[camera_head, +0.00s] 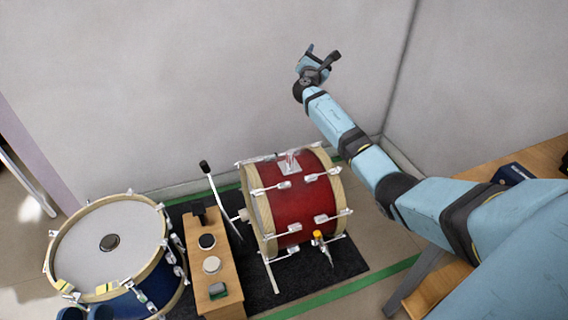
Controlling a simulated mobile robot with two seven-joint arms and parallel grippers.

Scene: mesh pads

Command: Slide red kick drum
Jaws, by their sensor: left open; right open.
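The red kick drum (308,199) stands on its side on a dark mat, with pale wooden hoops and metal lugs and legs. A pedal with an upright rod and a black knob (205,167) is at its left side. My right arm reaches in from the right. My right gripper (322,58) is open and empty, well above and behind the drum, in front of the wall. What looks like my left gripper (86,300) shows in part at the bottom left, by the blue drum, apart from the red drum. Its arm is out of view.
A blue drum with a white head (100,237) stands at the left. A wooden box with round pads (228,282) is between the drums. Green tape borders the dark mat (345,262). A wooden table (540,160) is at the right. Bare floor lies right of the mat.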

